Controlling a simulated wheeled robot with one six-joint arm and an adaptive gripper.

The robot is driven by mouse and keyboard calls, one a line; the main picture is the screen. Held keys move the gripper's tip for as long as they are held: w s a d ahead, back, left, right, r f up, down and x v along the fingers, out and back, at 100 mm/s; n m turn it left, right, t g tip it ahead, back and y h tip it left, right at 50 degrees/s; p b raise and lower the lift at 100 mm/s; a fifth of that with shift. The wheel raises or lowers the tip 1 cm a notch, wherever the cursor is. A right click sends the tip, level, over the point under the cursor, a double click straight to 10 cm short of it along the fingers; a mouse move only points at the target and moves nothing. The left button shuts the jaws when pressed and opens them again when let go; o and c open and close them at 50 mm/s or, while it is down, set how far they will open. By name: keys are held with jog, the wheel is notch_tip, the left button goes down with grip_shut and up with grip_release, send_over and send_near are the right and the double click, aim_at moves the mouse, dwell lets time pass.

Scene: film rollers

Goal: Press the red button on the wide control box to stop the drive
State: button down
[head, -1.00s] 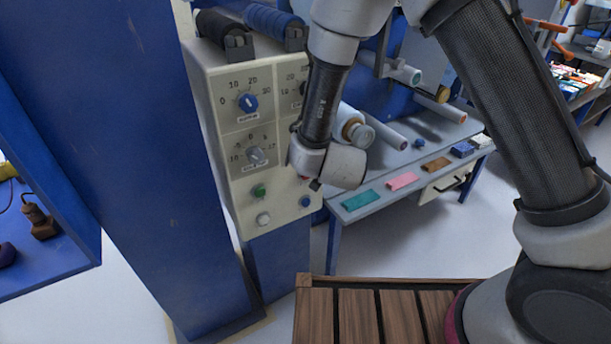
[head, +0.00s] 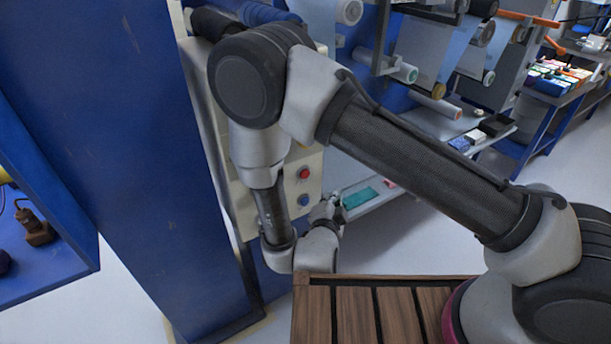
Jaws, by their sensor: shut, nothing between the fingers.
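The wide control box (head: 315,160) is cream-coloured and stands left of centre, mostly hidden behind my arm. Its red button (head: 304,173) shows on the right part of its front face. A blue button (head: 304,199) sits just below the red one. My gripper (head: 328,207) is small in view beyond my wrist, at the box's lower right edge. It is below and right of the red button and looks apart from it. It is shut and empty, and its fingertips are hard to make out.
A blue upright panel (head: 120,150) fills the left side. A shelf with a teal block (head: 359,198) lies right of the box. Film rollers (head: 400,72) stick out above it. A slatted wooden deck (head: 375,315) is in front.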

jog(key=w+a, duration=0.4)
jog(key=w, duration=0.3)
jog(key=shift+a, duration=0.4)
jog(key=shift+w, duration=0.15)
dwell(1.1)
jog(key=shift+w+a, duration=0.25)
jog(key=shift+w+a, duration=0.25)
jog(key=shift+w, duration=0.1)
dwell(0.8)
jog(key=shift+s, duration=0.1)
jog(key=shift+s+d, duration=0.45)
jog(key=shift+s, duration=0.2)
jog(key=shift+s+d, duration=0.75)
jog(key=shift+s, duration=0.3)
jog(key=shift+s+d, duration=0.7)
jog(key=shift+s, duration=0.3)
